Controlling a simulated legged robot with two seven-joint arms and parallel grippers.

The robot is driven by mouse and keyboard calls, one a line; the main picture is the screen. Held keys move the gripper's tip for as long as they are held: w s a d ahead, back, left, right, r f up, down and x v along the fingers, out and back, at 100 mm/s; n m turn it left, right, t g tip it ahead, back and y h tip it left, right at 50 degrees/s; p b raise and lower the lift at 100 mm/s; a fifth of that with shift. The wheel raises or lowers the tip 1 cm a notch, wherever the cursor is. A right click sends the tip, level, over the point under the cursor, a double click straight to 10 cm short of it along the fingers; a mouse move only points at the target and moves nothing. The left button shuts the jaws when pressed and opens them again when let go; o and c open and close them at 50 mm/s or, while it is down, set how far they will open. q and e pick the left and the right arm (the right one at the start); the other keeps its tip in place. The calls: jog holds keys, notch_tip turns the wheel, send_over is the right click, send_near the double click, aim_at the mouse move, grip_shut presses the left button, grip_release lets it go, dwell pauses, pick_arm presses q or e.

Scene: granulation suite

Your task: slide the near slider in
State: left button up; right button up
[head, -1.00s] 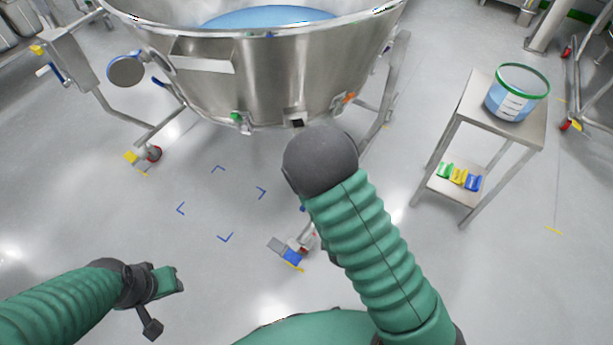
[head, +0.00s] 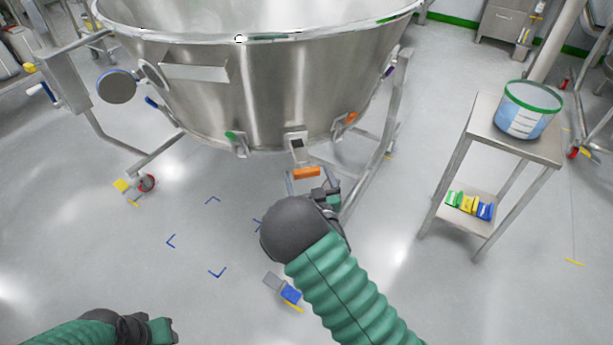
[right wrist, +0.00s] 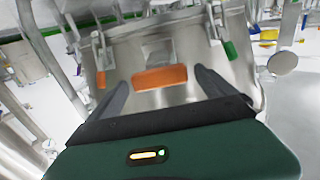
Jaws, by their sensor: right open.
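The near slider (head: 305,173) has an orange handle and stands out on a metal frame below the near rim of the big steel bowl (head: 220,100). In the right wrist view the orange handle (right wrist: 160,77) lies crosswise ahead, between the lines of the two fingers. My right gripper (head: 328,195) is open and empty, just below and right of the handle in the head view; its fingers (right wrist: 160,82) show apart in the wrist view. I cannot tell whether they touch the handle. My left gripper (head: 160,330) is low at the left, partly cut off, away from the bowl.
Orange (head: 350,118) and green (head: 231,136) clamps sit on the bowl's lower edge, either side of the slider. The bowl's frame has legs with casters (head: 147,183). A small steel table (head: 480,130) with a tub (head: 527,110) stands right.

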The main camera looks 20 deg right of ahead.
jog(key=shift+w+d, duration=0.1)
jog(key=shift+w, duration=0.9)
pick_arm(q)
jog(key=shift+f, duration=0.35)
